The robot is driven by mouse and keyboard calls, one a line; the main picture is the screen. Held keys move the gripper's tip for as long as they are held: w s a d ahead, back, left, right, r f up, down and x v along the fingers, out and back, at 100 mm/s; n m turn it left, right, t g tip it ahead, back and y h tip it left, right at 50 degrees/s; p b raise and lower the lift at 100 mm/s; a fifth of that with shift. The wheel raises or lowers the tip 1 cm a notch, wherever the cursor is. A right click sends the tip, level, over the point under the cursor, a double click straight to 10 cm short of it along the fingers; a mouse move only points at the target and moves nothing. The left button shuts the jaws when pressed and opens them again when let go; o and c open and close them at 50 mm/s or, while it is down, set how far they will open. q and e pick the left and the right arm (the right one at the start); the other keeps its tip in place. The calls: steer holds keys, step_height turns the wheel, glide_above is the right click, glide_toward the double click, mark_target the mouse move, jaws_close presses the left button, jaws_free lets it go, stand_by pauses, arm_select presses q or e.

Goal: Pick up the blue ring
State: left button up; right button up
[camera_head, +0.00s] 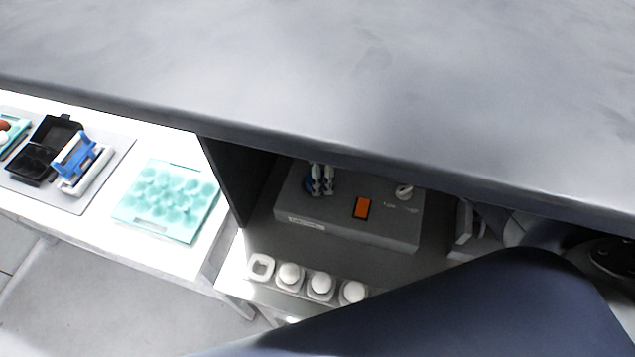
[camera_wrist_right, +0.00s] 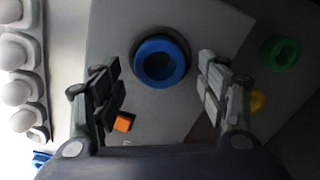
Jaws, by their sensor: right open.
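The blue ring (camera_wrist_right: 139,64) shows in the right wrist view, seated around a dark round hole or recess on a grey box top. My right gripper (camera_wrist_right: 159,62) is open, with one finger on each side of the ring. A visible gap separates each finger from the ring, and nothing is held. In the head view the grey box (camera_head: 390,232) stands under an overhang. A small blue and grey shape (camera_head: 320,181) is on its left part; I cannot tell whether it is the ring. My left gripper is not in view.
An orange switch (camera_head: 362,208) is on the box; it also shows in the wrist view (camera_wrist_right: 123,122). A green ring (camera_wrist_right: 281,53) and a yellow piece (camera_wrist_right: 257,101) lie to the right there. White egg-like pieces (camera_head: 320,284) stand before the box. A dark overhang (camera_head: 330,150) covers its back.

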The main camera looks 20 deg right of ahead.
step_height(320, 180, down, 2)
steer(key=shift+w, duration=0.1)
steer(key=shift+r, duration=0.1)
steer(key=c, duration=1.1)
steer(key=shift+r, duration=0.1)
